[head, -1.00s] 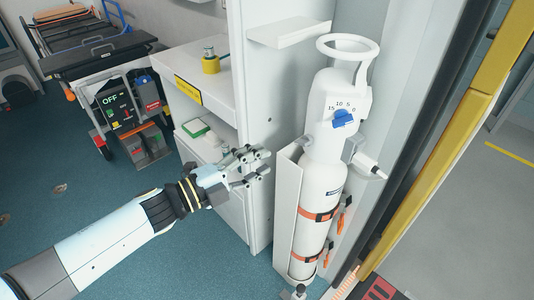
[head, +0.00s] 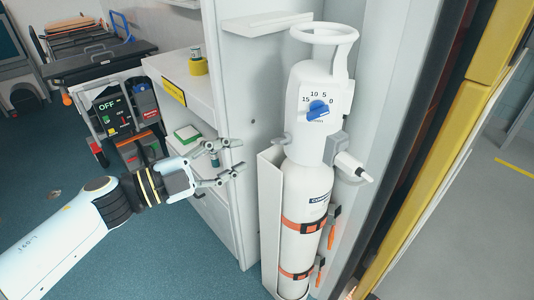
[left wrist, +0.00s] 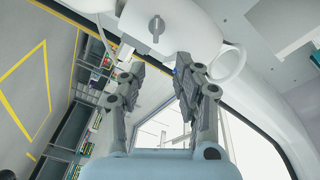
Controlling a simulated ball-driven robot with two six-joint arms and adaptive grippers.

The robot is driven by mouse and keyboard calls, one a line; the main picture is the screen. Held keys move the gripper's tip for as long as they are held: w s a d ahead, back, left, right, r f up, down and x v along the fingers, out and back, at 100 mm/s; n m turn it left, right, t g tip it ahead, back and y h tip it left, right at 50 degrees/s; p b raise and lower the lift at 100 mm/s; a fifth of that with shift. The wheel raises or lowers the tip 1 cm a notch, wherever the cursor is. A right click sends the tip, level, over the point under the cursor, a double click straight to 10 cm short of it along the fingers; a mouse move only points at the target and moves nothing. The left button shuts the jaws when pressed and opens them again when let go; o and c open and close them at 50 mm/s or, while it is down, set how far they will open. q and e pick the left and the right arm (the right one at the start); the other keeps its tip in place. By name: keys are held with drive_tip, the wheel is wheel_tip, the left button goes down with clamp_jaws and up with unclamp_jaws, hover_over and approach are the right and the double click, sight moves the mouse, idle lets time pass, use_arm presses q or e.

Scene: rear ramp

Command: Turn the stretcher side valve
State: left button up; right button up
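A white oxygen cylinder (head: 304,190) stands upright in a white holder, strapped with orange bands. Its white head carries a blue knob (head: 318,110) below a scale marked 15, 10, 5, 0. A round white handle (head: 325,33) tops it, and a white side fitting (head: 350,166) sticks out to the right. My left gripper (head: 240,156) is open and empty, left of the cylinder and apart from it. In the left wrist view, my left gripper (left wrist: 158,72) has its fingers apart below a white body with a grey knob (left wrist: 156,27). My right gripper does not show.
A white cabinet (head: 228,110) with shelves stands behind my left gripper, and a small shelf (head: 268,24) juts out above. A stretcher (head: 88,58) is at the back left. A yellow-edged door frame (head: 462,110) bounds the right side.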

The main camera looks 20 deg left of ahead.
sight(276, 142)
use_arm(q)
drive_tip(key=x, duration=0.3)
drive_tip(key=b+x, duration=0.1)
drive_tip(key=x, duration=0.3)
drive_tip(key=f+x, duration=0.1)
drive_tip(key=x, duration=0.2)
drive_tip(key=shift+w, duration=0.45)
drive_tip(key=shift+a, duration=0.1)
drive_tip(key=shift+c, duration=0.2)
